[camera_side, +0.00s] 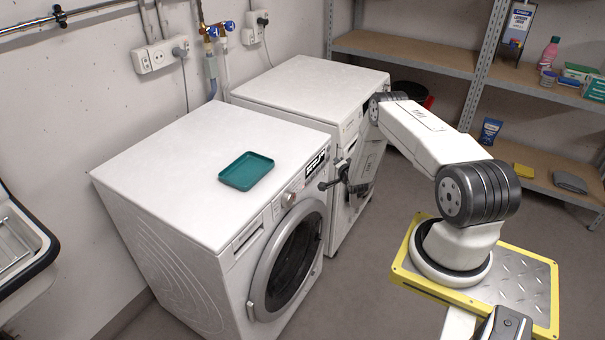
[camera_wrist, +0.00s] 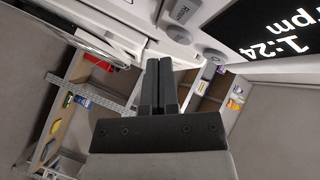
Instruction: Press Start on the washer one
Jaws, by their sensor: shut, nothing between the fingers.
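Two white front-loading machines stand side by side. The nearer machine (camera_side: 185,165) has a round door, a knob (camera_side: 288,199) and a lit display (camera_side: 317,163) on its front panel. The farther machine (camera_side: 310,88) is partly hidden by my arm. No marking that I can read tells which is washer one. My gripper (camera_side: 323,186) is shut and empty, close to the right end of the nearer machine's panel. Contact cannot be told.
A teal tray (camera_side: 246,171) lies on top of the nearer machine. Shelves (camera_side: 420,58) with bottles and boxes stand at the back right. Taps and hoses (camera_side: 213,45) are on the wall behind the machines. The floor before the machines is clear.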

